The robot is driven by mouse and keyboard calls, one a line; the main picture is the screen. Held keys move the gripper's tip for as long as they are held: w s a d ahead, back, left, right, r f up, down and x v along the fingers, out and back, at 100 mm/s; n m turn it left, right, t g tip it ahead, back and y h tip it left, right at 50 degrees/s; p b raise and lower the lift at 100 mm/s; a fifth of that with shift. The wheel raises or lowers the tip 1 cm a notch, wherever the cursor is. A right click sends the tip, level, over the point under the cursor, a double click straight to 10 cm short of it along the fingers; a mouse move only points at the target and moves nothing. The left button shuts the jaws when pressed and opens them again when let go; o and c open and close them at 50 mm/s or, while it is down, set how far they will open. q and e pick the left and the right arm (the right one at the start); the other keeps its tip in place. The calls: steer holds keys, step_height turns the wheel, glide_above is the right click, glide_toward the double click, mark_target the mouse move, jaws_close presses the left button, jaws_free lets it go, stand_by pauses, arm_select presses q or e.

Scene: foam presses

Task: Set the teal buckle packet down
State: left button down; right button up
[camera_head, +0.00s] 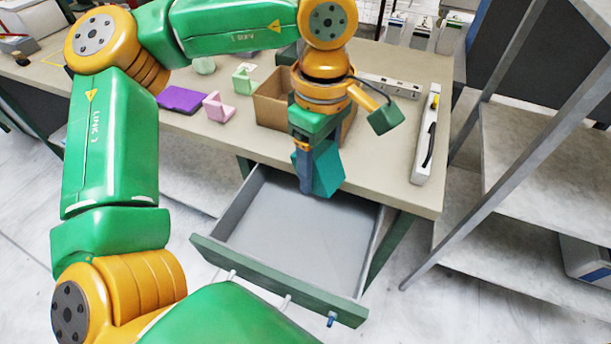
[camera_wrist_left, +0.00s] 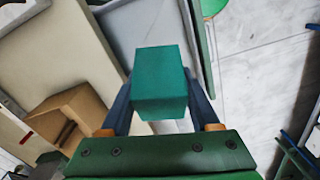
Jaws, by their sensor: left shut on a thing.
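The teal buckle packet (camera_head: 328,171) is a box-like teal block in my left gripper (camera_head: 305,180). In the head view it hangs over the back part of the open drawer, near the table's front edge. In the left wrist view the packet (camera_wrist_left: 161,80) sits between the two dark blue fingers of the left gripper (camera_wrist_left: 160,98), which are shut on it. The packet appears above the drawer floor and tilted. My right gripper is not in view.
The open grey drawer (camera_head: 290,235) looks empty. On the table (camera_head: 390,155) stand a cardboard box (camera_head: 270,100), a purple item (camera_head: 182,99), a pink holder (camera_head: 219,107), a green holder (camera_head: 244,81) and a power strip (camera_head: 427,135). A metal shelf (camera_head: 525,140) stands at right.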

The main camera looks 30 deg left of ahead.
arm_select(q)
steer(key=w+f+n+t+y+b, duration=0.1)
steer(key=f+n+y+b, duration=0.5)
steer(key=n, duration=1.1)
steer(key=w+a+f+n+t+y+b, duration=0.1)
steer(key=w+f+n+y+b, duration=0.2)
steer(key=f+n+y+b, duration=0.4)
step_height(320, 180, down, 5)
steer(key=n+b, duration=0.7)
steer(key=n, duration=0.3)
steer(key=shift+w+a+f+t+b, duration=0.15)
steer(key=shift+a+f+t+b, duration=0.1)
steer(key=shift+t+b, duration=0.1)
